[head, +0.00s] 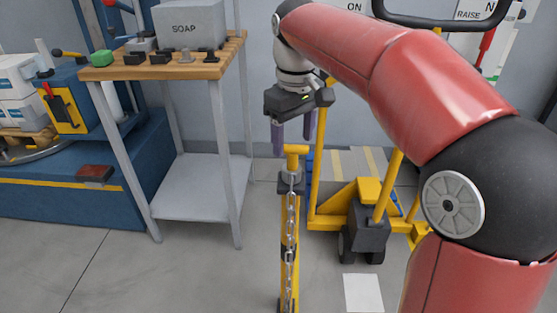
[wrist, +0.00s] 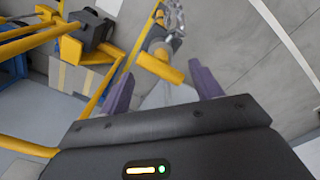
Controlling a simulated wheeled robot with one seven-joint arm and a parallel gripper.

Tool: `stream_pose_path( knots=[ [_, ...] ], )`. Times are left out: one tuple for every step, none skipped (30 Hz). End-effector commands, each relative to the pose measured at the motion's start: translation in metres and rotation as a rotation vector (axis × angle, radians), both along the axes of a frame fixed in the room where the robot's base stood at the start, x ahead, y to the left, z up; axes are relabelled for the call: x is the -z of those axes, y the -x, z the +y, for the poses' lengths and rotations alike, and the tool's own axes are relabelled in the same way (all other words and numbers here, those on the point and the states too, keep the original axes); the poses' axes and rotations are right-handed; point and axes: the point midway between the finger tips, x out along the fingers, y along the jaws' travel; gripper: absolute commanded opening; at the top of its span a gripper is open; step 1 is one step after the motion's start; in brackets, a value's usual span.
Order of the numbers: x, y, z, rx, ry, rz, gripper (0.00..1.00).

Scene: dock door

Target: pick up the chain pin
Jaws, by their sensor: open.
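The chain pin (head: 297,150) shows as a yellow T-shaped handle at the top of a yellow post (head: 289,270), with a metal chain (head: 291,215) hanging down the post's front. Its lower part is hidden in the dark collar (head: 291,181). In the wrist view the yellow handle (wrist: 160,66) lies beyond the fingertips, roughly between them. My gripper (head: 292,140) is open and empty, pointing down with its purple fingers just above the handle. The fingers also show in the wrist view (wrist: 162,80). I cannot tell whether they touch the handle.
A yellow pallet jack (head: 369,190) stands close behind and right of the post. A wood-topped table (head: 120,72) with a SOAP box (head: 190,22) stands to the left. A blue machine (head: 60,200) is at far left. The front floor is mostly clear.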

Motion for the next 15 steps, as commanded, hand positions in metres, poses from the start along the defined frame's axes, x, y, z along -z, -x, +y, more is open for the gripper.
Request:
stream_pose_path(
  knots=[
    [0.002,0.000,0.000,0.000,0.001,0.001,0.64],
    [0.003,0.000,0.000,0.000,0.001,0.001,0.64],
    [0.007,0.000,0.000,0.000,0.001,0.002,0.64],
    [0.010,0.000,0.000,0.000,0.001,0.002,0.64],
    [0.013,0.000,0.000,0.001,0.001,0.003,0.64],
    [0.018,0.000,-0.001,0.001,0.001,0.002,0.64],
    [0.022,0.000,-0.001,0.001,0.001,0.002,0.64],
    [0.025,0.000,-0.001,0.001,0.001,0.003,0.64],
    [0.029,0.000,-0.001,0.001,0.001,0.002,0.64],
    [0.033,0.000,-0.001,0.001,0.001,0.002,0.64],
    [0.037,0.000,-0.001,0.001,0.001,0.002,0.64],
    [0.042,0.000,-0.001,0.002,0.001,0.003,0.64],
    [0.048,0.000,-0.001,0.001,0.001,0.003,0.64],
    [0.052,0.000,-0.001,0.001,0.001,0.003,0.64],
    [0.059,0.001,-0.001,0.001,0.001,0.003,0.64]
  ],
)
